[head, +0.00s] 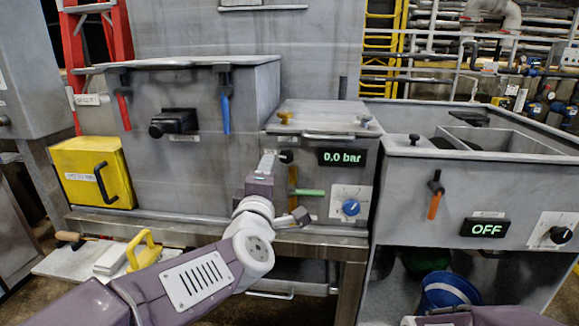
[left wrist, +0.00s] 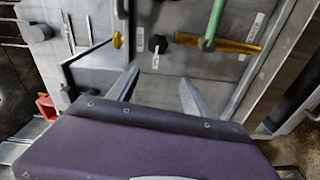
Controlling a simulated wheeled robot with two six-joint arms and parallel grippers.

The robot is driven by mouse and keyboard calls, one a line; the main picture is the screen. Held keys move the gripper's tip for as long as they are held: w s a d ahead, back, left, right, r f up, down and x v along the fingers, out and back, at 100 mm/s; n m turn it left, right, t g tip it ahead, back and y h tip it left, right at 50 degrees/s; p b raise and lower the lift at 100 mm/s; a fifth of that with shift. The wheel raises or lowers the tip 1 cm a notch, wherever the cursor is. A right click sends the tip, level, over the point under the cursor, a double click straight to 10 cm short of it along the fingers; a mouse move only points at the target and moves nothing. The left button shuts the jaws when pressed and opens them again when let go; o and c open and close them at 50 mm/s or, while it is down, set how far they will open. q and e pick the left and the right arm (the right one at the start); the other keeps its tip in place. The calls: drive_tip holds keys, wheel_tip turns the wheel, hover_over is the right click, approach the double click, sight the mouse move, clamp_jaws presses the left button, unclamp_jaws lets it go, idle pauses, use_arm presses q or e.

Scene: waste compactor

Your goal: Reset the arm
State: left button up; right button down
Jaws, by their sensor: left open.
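My left arm comes in from the lower left in the head view, and its gripper (head: 268,162) is in front of the middle grey unit (head: 335,150). In the left wrist view the two fingers of this gripper (left wrist: 157,92) are apart with nothing between them. They point at the panel with a black knob (left wrist: 158,44), a green handle (left wrist: 213,25) and a brass bar (left wrist: 235,46). I cannot tell whether the fingertips touch the panel. A small part of my right arm shows at the bottom edge of the head view; its gripper is not visible.
The display (head: 342,157) reads 0.0 bar, with a blue knob (head: 351,207) below. At right a basin unit (head: 470,190) has a display (head: 485,227) reading OFF. A yellow box (head: 75,172) hangs at left; a blue bucket (head: 447,291) stands below right.

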use_arm(q)
drive_tip(key=s+a+f+m+g, duration=0.1)
drive_tip(key=a+f+m+g, duration=0.25)
drive_tip(key=f, duration=0.75)
drive_tip(key=s+a+f+m+g, duration=0.1)
drive_tip(key=a+f+m+g, duration=0.25)
drive_tip(key=f, duration=0.65)
drive_tip(key=s+a+f+m+g+h, duration=0.1)
drive_tip(key=s+f+m+g, duration=0.75)
drive_tip(key=s+f, duration=0.9)
drive_tip(key=s+r+p, duration=0.1)
drive_tip(key=r+p, duration=1.3)
drive_tip(key=s+r+m+g+p, duration=0.1)
drive_tip(key=s+r+p, duration=0.1)
drive_tip(key=r+p, duration=1.2)
drive_tip(key=shift+s+r, duration=0.3)
drive_tip(key=shift+r, duration=0.5)
drive_tip(key=shift+a, duration=0.1)
